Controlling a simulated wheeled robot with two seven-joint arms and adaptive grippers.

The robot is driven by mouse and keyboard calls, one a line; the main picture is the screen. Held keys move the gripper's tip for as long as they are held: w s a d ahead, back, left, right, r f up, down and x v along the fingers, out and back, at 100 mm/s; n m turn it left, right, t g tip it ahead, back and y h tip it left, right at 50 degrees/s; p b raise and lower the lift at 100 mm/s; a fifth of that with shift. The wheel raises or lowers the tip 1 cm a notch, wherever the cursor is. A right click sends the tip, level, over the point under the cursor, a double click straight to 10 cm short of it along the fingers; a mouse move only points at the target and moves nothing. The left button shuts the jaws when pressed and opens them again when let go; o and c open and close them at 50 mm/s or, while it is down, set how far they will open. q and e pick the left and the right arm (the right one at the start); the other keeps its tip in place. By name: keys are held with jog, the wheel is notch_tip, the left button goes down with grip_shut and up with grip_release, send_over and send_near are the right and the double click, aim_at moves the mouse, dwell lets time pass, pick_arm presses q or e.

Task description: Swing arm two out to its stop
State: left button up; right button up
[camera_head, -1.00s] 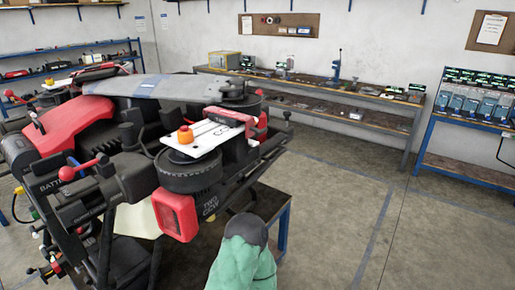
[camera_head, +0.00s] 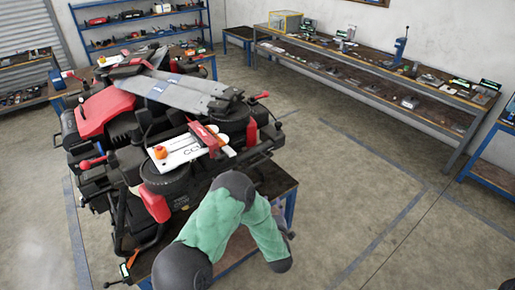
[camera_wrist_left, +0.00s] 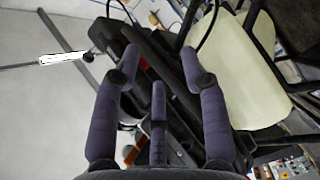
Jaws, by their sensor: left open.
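The drone, red and black, stands on a workbench in the head view, its red shell (camera_head: 103,110) at the left. Long grey folded arms (camera_head: 182,95) lie across its top. A black motor pod (camera_head: 165,180) with a white plate (camera_head: 180,152) and orange knob is at the near end. I cannot tell which arm is arm two. My left arm, green-sleeved, bends in front of the bench's near corner; its gripper is not clear there. In the left wrist view my left gripper (camera_wrist_left: 160,65) is open, fingers spread over a black beam (camera_wrist_left: 145,50); contact is unclear. My right gripper is not in view.
The drone's bench (camera_head: 277,186) has a blue frame. A long workbench (camera_head: 370,80) with tools runs along the right wall, and blue shelving (camera_head: 135,18) stands behind. A cream panel (camera_wrist_left: 228,75) fills the wrist view's right. Floor to the right is clear.

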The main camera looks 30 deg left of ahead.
aim_at(258, 163)
pick_arm(q)
notch_tip(258, 163, up, 11)
jog(key=s+a+n+y+p, duration=0.1)
jog(key=a+n+y+p, duration=0.1)
jog(key=n+y+p, duration=0.15)
jog(key=shift+n+y, duration=0.45)
jog(key=p+x, duration=0.2)
jog(key=x, duration=0.8)
jog(key=shift+w+a, duration=0.2)
jog(key=shift+a, duration=0.15)
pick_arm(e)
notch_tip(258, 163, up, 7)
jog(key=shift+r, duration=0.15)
pick_arm(q)
grip_shut()
